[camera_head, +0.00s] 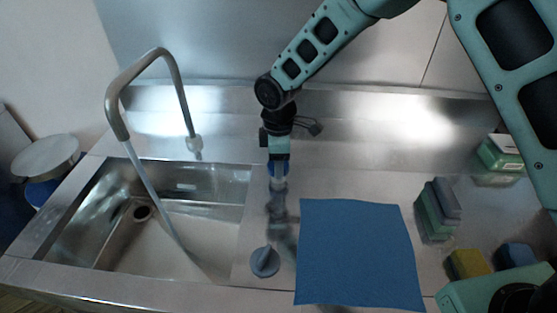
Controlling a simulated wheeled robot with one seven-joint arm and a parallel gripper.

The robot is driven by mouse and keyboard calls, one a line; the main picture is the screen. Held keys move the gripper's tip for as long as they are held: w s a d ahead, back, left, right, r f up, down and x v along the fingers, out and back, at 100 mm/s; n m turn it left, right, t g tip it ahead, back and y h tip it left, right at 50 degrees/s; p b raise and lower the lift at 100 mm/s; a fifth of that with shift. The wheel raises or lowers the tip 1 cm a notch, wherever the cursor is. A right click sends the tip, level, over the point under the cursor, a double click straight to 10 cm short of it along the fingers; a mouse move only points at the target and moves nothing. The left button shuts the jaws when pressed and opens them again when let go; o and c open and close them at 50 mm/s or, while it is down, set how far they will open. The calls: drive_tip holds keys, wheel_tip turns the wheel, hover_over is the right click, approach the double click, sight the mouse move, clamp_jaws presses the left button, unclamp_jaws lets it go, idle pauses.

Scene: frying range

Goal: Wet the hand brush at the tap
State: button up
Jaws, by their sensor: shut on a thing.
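My gripper (279,158) hangs over the counter just right of the sink and points down. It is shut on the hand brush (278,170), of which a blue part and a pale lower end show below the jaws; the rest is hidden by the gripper. I cannot tell whether the brush touches the counter. The tap (165,52) is a tall bent pipe at the back left. A pale stream (150,185) runs from its spout down into the steel sink (100,272). The brush is to the right of the stream and apart from it.
A blue cloth (358,255) lies flat on the counter. A grey knob-like thing (265,262) stands left of it. Grey-green stacked pads (438,210), a yellow sponge (468,263), a blue sponge (515,255) and a green box (500,153) are at right.

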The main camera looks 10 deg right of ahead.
idle(0.3)
drive_tip(key=o, duration=1)
wheel_tip(320, 180, up, 18)
drive_tip(key=b, duration=0.2)
drive_tip(key=shift+f+b, duration=0.25)
drive_tip(key=shift+b, duration=0.1)
drive_tip(key=s+d+f+m, duration=0.1)
drive_tip(key=s+d+m, duration=0.1)
drive_tip(key=s, duration=0.7)
drive_tip(key=s+d+f+m, duration=0.1)
drive_tip(key=s+d+m, duration=0.2)
drive_tip(key=s, duration=0.7)
drive_tip(key=s+d+f+m, duration=0.2)
drive_tip(key=s+m, duration=0.2)
drive_tip(key=s, duration=0.6)
drive_tip(key=shift+s+d+y, duration=0.2)
drive_tip(key=shift+d+y, duration=0.1)
drive_tip(key=shift+d, duration=0.05)
